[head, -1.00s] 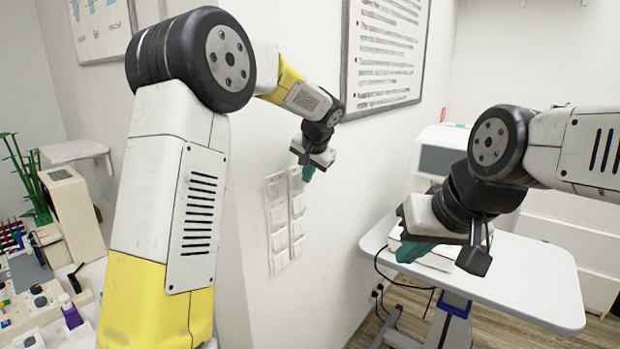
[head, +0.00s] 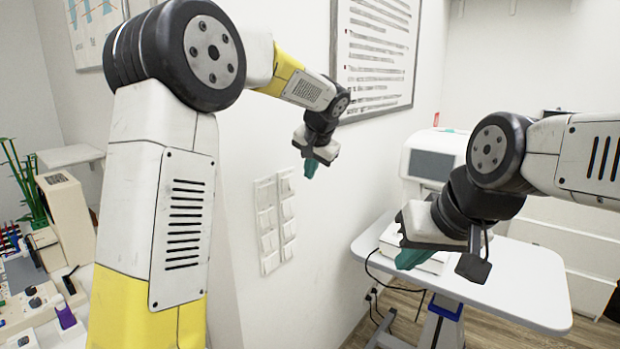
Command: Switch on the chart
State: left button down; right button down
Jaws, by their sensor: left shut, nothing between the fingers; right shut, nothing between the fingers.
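A white panel of several rocker switches (head: 267,228) in two columns is on the white wall, left of the middle of the head view. A framed chart of printed lines (head: 375,50) hangs on the same wall above and to the right. My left gripper (head: 311,168), with teal fingertips, is shut and empty. It appears up and to the right of the switch panel; I cannot tell its distance from the wall. My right gripper (head: 412,258), also teal-tipped, is shut and empty, seen over the white table (head: 530,283) at right.
Cables hang by the table's left edge. A cluttered counter with a purple bottle (head: 65,316) and a green plant (head: 22,180) is at far left. Another poster (head: 96,27) hangs at upper left.

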aim_at(292, 182)
pick_arm(q)
jog(key=v, duration=0.5)
jog(key=shift+s+r, duration=0.25)
jog(key=shift+r, duration=0.05)
jog(key=shift+f, duration=0.1)
jog(key=shift+s+d+f, duration=0.1)
jog(key=shift+s+f, duration=0.1)
jog(key=shift+f, duration=0.35)
jog(key=w+a+f, duration=0.1)
jog(key=w+f, duration=0.1)
jog(key=f, duration=0.1)
jog(key=w+a+f, duration=0.2)
jog(key=w, duration=0.1)
jog(key=w+a+f, duration=0.1)
jog(key=w+f, duration=0.2)
jog(key=shift+a+f, duration=0.35)
jog(key=shift+a, duration=0.05)
